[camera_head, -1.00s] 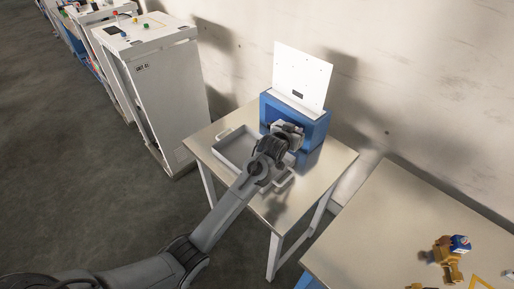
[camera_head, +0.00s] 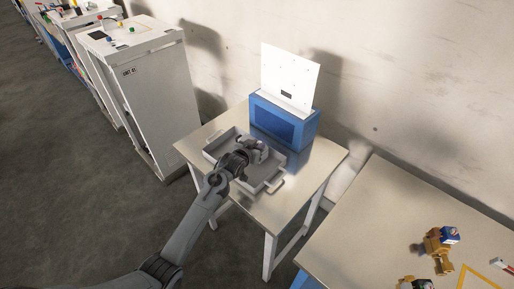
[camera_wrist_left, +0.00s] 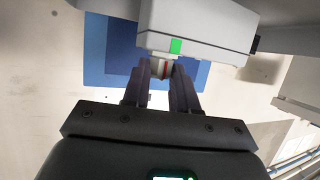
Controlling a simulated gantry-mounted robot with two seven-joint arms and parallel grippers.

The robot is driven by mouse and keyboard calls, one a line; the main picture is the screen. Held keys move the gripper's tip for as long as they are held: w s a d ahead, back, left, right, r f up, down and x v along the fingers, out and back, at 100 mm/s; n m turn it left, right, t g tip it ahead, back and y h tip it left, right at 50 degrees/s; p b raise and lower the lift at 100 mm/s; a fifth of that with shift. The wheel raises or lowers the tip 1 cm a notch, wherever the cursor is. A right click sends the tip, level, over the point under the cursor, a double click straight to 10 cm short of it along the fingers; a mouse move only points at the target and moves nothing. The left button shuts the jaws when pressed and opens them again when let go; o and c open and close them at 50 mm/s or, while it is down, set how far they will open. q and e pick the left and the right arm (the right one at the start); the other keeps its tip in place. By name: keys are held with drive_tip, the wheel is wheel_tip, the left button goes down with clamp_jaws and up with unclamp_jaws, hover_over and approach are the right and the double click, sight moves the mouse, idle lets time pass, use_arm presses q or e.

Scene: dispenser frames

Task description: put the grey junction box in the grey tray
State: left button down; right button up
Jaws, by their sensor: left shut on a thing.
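The grey tray (camera_head: 276,180) lies on a small metal table below a blue dispenser. My left gripper (camera_head: 250,155) is over the tray and shut on the grey junction box (camera_head: 259,149). In the left wrist view, the junction box (camera_wrist_left: 200,32) is pale grey with a green square. The left fingers (camera_wrist_left: 161,88) close on a small whitish and red part under its near side. The arm and box hide part of the tray's inside. I cannot tell whether the box touches the tray floor. My right gripper is not in view.
The blue dispenser (camera_head: 285,122) with an upright white panel (camera_head: 290,78) stands at the table's back. A white cabinet (camera_head: 150,100) is to the left. Another table (camera_head: 375,215) at the lower right carries yellow and blue parts (camera_head: 438,248). The small table's right side (camera_head: 318,163) is clear.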

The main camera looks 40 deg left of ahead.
use_arm(q)
drive_tip(key=shift+f, duration=0.4)
drive_tip(key=shift+f, duration=0.1)
drive_tip(key=shift+f, duration=0.1)
drive_tip(key=c, duration=0.9)
unclamp_jaws()
